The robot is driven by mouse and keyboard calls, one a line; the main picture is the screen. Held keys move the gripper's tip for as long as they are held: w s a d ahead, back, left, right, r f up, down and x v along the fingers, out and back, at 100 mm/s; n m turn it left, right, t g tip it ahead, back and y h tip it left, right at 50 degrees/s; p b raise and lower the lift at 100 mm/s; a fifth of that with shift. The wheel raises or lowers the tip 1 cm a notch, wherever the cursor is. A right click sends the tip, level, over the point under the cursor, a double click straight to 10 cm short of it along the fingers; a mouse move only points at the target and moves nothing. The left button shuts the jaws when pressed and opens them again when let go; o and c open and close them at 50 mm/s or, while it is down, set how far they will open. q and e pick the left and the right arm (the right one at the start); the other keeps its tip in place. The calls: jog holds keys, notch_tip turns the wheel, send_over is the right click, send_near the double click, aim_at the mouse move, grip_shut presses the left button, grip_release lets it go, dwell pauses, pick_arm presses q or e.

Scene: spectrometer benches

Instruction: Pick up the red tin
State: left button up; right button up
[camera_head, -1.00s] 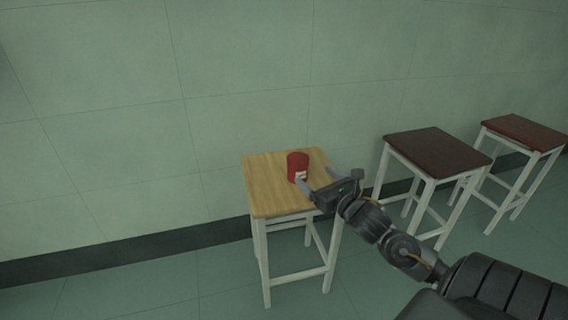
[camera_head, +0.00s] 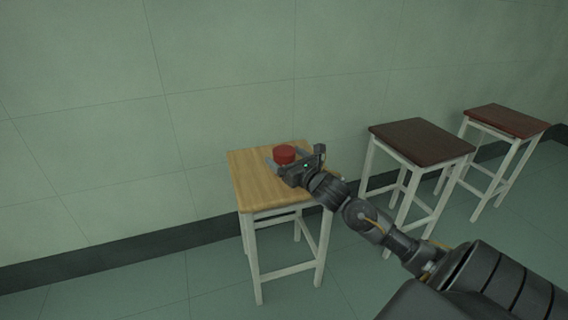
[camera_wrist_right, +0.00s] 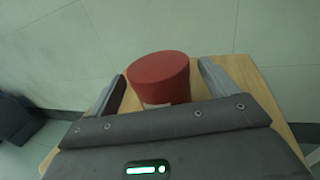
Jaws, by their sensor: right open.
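The red tin (camera_head: 284,154) stands upright on the light wooden stool (camera_head: 250,185). In the right wrist view the red tin (camera_wrist_right: 160,78) has a pale label low on its side. My right gripper (camera_head: 285,160) is open, with one finger on each side of the tin. In the right wrist view the two fingers of my right gripper (camera_wrist_right: 160,88) flank the tin; a gap shows on the right, while contact on the left is hard to judge. The tin's lower part is hidden behind the gripper body. My left gripper is not in view.
A dark-topped stool (camera_head: 420,141) stands to the right of the wooden one, and a reddish-brown stool (camera_head: 507,121) stands farther right. A green tiled wall (camera_head: 220,70) rises close behind the stools. The wooden stool's top is otherwise clear.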

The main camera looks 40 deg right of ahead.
jog(key=shift+w+d+f, duration=0.1)
jog(key=shift+w+d, duration=0.05)
jog(key=shift+w, duration=1.4)
jog(key=shift+c, duration=0.2)
jog(key=c, duration=1.1)
